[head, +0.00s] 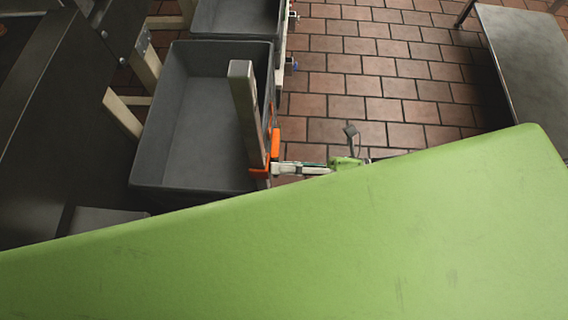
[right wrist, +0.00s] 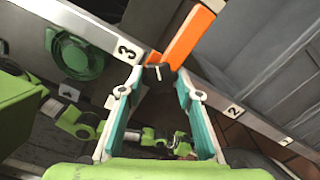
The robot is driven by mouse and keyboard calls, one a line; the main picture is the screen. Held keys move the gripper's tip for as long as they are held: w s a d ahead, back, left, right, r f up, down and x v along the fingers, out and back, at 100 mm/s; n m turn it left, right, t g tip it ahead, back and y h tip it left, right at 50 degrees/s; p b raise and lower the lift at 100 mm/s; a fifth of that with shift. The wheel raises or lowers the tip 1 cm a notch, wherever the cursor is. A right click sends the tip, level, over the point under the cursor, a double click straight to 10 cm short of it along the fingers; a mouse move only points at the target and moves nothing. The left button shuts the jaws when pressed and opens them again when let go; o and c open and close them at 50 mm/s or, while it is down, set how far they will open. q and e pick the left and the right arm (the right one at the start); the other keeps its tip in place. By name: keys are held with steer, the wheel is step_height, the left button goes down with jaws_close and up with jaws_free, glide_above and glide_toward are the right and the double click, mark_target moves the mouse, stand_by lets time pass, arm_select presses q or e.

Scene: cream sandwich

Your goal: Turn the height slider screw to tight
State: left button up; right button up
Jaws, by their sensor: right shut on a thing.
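The height slider screw (right wrist: 158,74) shows in the right wrist view as a small dark knob with a white line on its face. It sits at the edge of a metal rail (right wrist: 232,110) marked with numbers. An orange lever-like piece (right wrist: 190,38) rises just beyond it. My right gripper (right wrist: 160,80) has its two teal-lined fingertips on either side of the knob and is shut on it. In the head view my right gripper (head: 276,168) reaches left to the orange piece (head: 275,142) by an upright metal post (head: 244,105); the knob is too small to tell there.
A grey bin (head: 160,115) stands left of the post, with another grey bin (head: 235,35) behind it. A metal table (head: 520,55) is at the right. Tiled floor (head: 380,75) between is clear. A green part of my body hides the lower head view.

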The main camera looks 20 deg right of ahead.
steer(key=shift+m, duration=0.3)
steer(key=m+p, duration=0.2)
steer(key=m, duration=0.5)
steer(key=shift+r, duration=0.15)
steer(key=shift+w+m, duration=0.1)
steer(key=shift+m, duration=0.4)
steer(key=o, duration=1.1)
steer(key=shift+o, duration=0.2)
